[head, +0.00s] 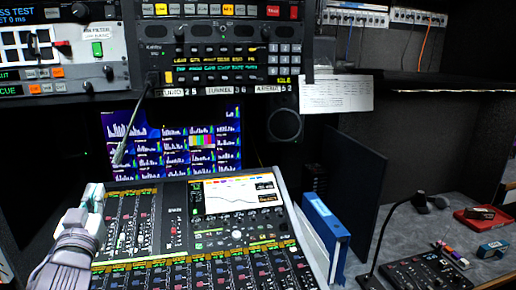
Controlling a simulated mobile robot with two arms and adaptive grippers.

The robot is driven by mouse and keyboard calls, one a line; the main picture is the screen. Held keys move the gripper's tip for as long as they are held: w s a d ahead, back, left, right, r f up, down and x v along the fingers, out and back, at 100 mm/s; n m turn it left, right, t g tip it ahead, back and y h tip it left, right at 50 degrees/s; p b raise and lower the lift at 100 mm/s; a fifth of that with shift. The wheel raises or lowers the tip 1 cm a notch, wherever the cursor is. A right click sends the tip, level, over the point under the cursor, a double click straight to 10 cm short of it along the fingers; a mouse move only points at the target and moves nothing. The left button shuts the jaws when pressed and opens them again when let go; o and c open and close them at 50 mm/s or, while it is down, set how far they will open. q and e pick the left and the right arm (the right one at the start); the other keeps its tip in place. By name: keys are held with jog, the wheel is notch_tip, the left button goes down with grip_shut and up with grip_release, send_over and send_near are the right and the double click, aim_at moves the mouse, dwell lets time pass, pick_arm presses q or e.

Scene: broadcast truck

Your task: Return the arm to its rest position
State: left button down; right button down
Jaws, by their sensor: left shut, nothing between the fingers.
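My left gripper (91,197) comes in from the lower left, over the left edge of the mixing console (235,235). Its fingers are shut with nothing held between them. I cannot tell whether the fingertips touch the console. My right gripper is not in view.
A gooseneck microphone (122,147) hangs in front of the monitor (212,130) behind the console. Rack panels (220,62) fill the wall above. Blue binders (325,225) stand right of the console. A small control panel (425,270), another microphone (402,232) and a red tray (470,223) occupy the right desk.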

pick_arm(q)
jog(key=s+d+f+m+g+h, duration=0.1)
jog(key=s+d+f+g, duration=0.15)
jog(key=f, duration=0.55)
jog(key=s+d+f+g+h, duration=0.1)
jog(key=s+f+g, duration=0.15)
jog(key=f, duration=0.55)
jog(key=s+d+f+m+g, duration=0.1)
jog(key=s+d+f+g, duration=0.1)
jog(key=s+f, duration=0.35)
jog(key=s+d+f+m+g+h, duration=0.15)
jog(key=s+d+f+g, duration=0.3)
jog(key=s+f, duration=0.5)
jog(key=s+d+f+m+g+h, duration=0.15)
jog(key=s+d+f+g, duration=0.45)
jog(key=s, duration=0.6)
jog(key=s+a+f+x, duration=0.1)
jog(key=s+x, duration=0.2)
jog(key=x, duration=1)
jog(key=s+a+x, duration=0.1)
jog(key=s+x, duration=0.2)
jog(key=x, duration=1)
jog(key=s+a+f+g, duration=0.1)
jog(key=s+a+f, duration=0.2)
jog(key=s+f, duration=1.4)
jog(key=shift+a+f, duration=0.2)
jog(key=shift+g, duration=0.25)
